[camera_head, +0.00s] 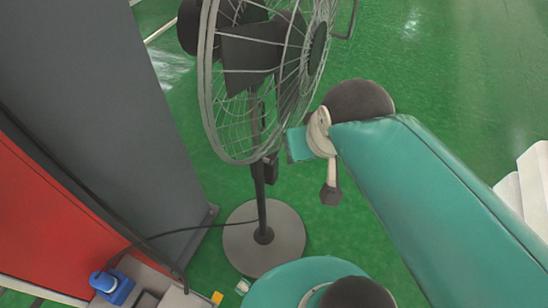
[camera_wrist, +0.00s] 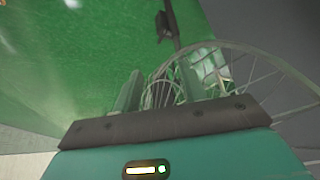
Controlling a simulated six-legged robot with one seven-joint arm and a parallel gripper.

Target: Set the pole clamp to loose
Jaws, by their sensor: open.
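The pole fan's dark pole (camera_head: 261,205) rises from a round grey base. A small dark block (camera_head: 271,168) on the pole, just below the cage, looks like the pole clamp; its setting is too small to read. In the wrist view, my gripper (camera_wrist: 160,92) has its two fingers apart with nothing held between them. The fan cage (camera_wrist: 262,52) shows behind and to the right of the fingers. A dark bar (camera_wrist: 169,25) lies beyond the fingertips, apart from them; I cannot tell whether it is the clamp.
The fan cage (camera_head: 207,80) leans above the pole. A grey panel (camera_head: 105,110) and a red surface (camera_head: 45,215) stand at the left. A black cord (camera_head: 170,234) runs to the fan base (camera_head: 245,250). A blue object (camera_head: 112,287) sits at bottom left. Green floor (camera_head: 430,60) is clear at upper right.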

